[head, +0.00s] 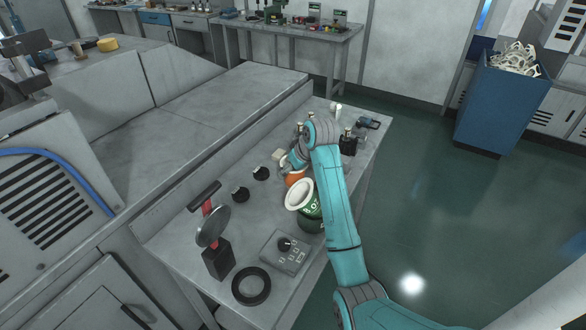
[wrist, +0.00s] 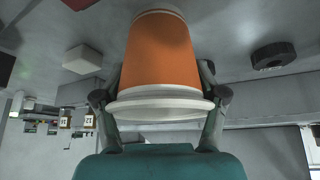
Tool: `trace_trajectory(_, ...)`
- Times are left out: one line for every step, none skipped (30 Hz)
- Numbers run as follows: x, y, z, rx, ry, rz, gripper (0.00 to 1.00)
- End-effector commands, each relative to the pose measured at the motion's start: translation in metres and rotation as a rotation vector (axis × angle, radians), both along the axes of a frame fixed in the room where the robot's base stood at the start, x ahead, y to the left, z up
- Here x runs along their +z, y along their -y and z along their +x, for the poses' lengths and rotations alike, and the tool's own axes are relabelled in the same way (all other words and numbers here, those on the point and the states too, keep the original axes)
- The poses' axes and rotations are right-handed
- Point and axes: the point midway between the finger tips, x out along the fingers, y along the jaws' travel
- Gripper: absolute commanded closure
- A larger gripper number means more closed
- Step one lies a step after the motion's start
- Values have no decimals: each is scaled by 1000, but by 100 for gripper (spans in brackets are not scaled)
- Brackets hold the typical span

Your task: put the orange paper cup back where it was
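The orange paper cup (wrist: 160,52) fills the middle of the wrist view, its wide white rim towards my gripper's palm. My gripper (wrist: 161,80) has a finger on each side of the cup and appears closed on it. In the head view only a small orange part of the cup (head: 294,179) shows, beside my gripper (head: 291,164) and behind a white-rimmed green container. The arm and that container hide the rest. I cannot tell whether the cup's base touches the table.
On the grey table (head: 185,235) stand the green container (head: 312,208), a control box (head: 285,251), a black ring (head: 251,286), a red-and-black stand (head: 216,255) and two small black pieces (head: 241,194). A white block (wrist: 82,59) and black round piece (wrist: 273,55) flank the cup.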

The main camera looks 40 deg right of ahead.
Motion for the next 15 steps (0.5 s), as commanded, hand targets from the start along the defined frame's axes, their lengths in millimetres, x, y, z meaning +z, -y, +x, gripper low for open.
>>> trace_trajectory(0,0,0,0,0,0,18)
trace_trajectory(0,0,0,0,0,0,10)
trace_trajectory(0,0,0,0,-1,0,4)
trace_trajectory(0,0,0,0,-1,0,4)
trace_trajectory(0,0,0,0,-1,0,4)
trace_trajectory(0,0,0,0,-1,0,4)
trace_trajectory(0,0,0,0,0,0,4)
trace_trajectory(0,0,0,0,0,0,4)
trace_trajectory(0,0,0,0,0,0,4)
trace_trajectory(0,0,0,0,0,0,4)
trace_trajectory(0,0,0,0,0,0,4)
trace_trajectory(0,0,0,0,0,0,4)
trace_trajectory(1,0,0,0,0,0,4)
trace_trajectory(2,0,0,0,0,0,4)
trace_trajectory(5,0,0,0,1,-1,4)
